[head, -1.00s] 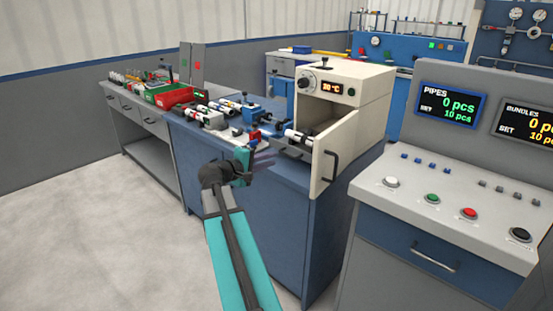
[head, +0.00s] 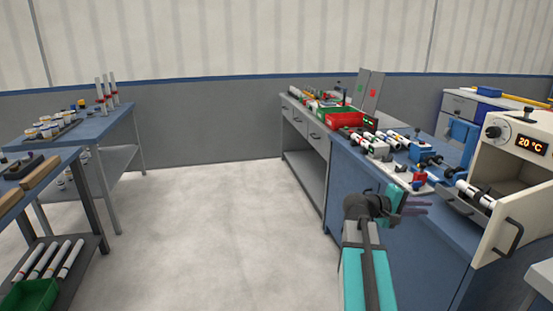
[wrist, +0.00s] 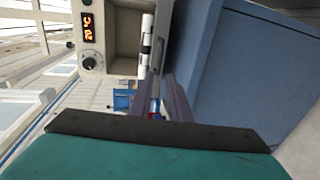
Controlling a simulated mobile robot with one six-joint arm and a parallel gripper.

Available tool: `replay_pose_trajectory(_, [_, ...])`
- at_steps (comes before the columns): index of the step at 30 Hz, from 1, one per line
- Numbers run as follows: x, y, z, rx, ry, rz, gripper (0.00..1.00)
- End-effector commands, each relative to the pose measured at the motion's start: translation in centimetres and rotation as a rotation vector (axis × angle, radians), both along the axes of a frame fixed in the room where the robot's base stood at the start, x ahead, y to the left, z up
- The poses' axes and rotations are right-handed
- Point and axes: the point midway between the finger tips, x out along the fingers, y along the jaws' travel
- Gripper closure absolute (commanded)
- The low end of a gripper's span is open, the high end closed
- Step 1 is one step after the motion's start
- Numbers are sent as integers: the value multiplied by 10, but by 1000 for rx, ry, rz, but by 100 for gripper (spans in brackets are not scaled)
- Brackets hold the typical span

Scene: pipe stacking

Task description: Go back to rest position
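My gripper (head: 417,203) is at the front of the blue workbench (head: 360,170), low beside its top edge, left of the open oven. Its two dark purple fingers stand apart with nothing between them. In the wrist view the gripper (wrist: 160,95) also shows a gap between the fingers, with small red and blue parts far behind it. My teal arm reaches forward from the bottom of the head view.
The oven (head: 510,140) has its door (head: 500,245) open towards me, with white-and-black pipes (head: 476,195) at its opening. A red bin (head: 345,120) stands on the bench. Tables (head: 110,122) with parts stand at left. The pale floor (head: 215,230) between is clear.

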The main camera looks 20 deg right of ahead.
Motion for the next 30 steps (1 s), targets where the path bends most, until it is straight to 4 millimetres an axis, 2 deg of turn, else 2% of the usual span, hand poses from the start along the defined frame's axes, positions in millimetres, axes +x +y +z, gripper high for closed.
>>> replay_pose_trajectory(5, [16,14,-2,7,11,29,83])
replay_pose_trajectory(11, [43,43,-37,38,70,86,83])
replay_pose_trajectory(15, [58,68,-71,71,120,130,83])
replay_pose_trajectory(21, [72,108,-129,149,179,186,83])
replay_pose_trajectory(30, [70,173,-220,301,253,248,83])
